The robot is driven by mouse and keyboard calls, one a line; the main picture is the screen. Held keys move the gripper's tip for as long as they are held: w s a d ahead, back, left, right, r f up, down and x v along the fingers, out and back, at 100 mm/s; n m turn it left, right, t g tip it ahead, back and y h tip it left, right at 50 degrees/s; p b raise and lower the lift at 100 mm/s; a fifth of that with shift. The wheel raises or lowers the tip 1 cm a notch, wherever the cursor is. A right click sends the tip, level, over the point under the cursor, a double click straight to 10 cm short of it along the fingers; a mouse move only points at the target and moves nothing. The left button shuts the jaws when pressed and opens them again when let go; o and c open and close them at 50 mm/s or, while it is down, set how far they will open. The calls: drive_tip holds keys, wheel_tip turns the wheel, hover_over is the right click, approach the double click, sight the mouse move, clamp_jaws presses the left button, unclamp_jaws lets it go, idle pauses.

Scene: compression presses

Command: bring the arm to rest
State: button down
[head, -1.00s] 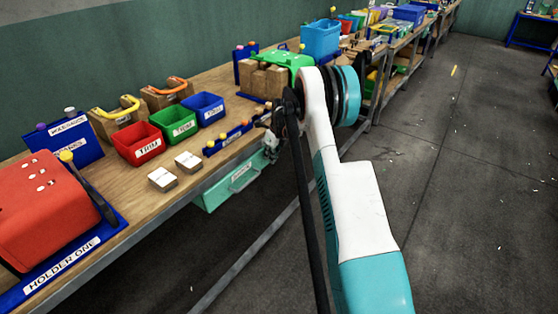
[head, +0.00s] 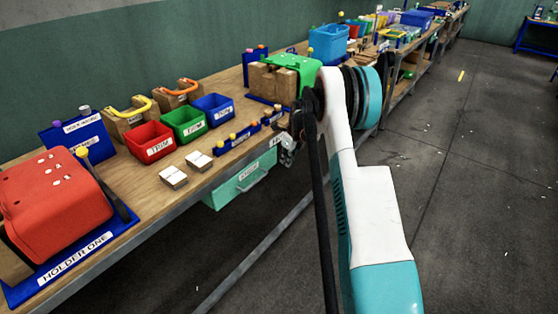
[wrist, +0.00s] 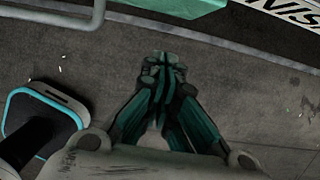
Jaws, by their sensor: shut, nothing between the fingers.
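My arm rises through the right middle of the head view, with its elbow beside the front edge of the workbench (head: 125,222). My gripper (head: 287,150) hangs just off the bench's front edge, small and partly hidden by the arm in the head view. In the wrist view my gripper (wrist: 163,62) points over the grey floor (wrist: 230,75), its fingers together and empty. Nothing touches the fingertips there.
A teal drawer (head: 240,182) with a handle sticks out under the bench, close to my gripper. A red press (head: 52,204), red, green and blue bins (head: 213,108) and a green press (head: 292,72) stand on the bench. The floor (head: 440,180) to the right is clear.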

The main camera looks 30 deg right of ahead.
drive_tip(key=a+p+v, duration=0.1)
drive_tip(key=p+v, duration=0.2)
drive_tip(key=v, duration=0.6)
drive_tip(key=s+a+r+n+t, duration=0.1)
drive_tip(key=s+a+r+n, duration=0.65)
drive_tip(key=a+r, duration=0.4)
drive_tip(key=s+a+r+n, duration=0.6)
drive_tip(key=a+r+n, duration=0.35)
drive_tip(key=a, duration=0.25)
drive_tip(key=s+a+n+t, duration=0.1)
drive_tip(key=s+a+n, duration=0.3)
drive_tip(key=s+n, duration=0.3)
drive_tip(key=s+a+n+t+h, duration=0.1)
drive_tip(key=s+a+n, duration=0.3)
drive_tip(key=s, duration=1.2)
drive_tip(key=n+t, duration=0.1)
drive_tip(key=n, duration=0.3)
drive_tip(key=shift+s+a+r+t, duration=0.2)
drive_tip(key=shift+r+t, duration=0.1)
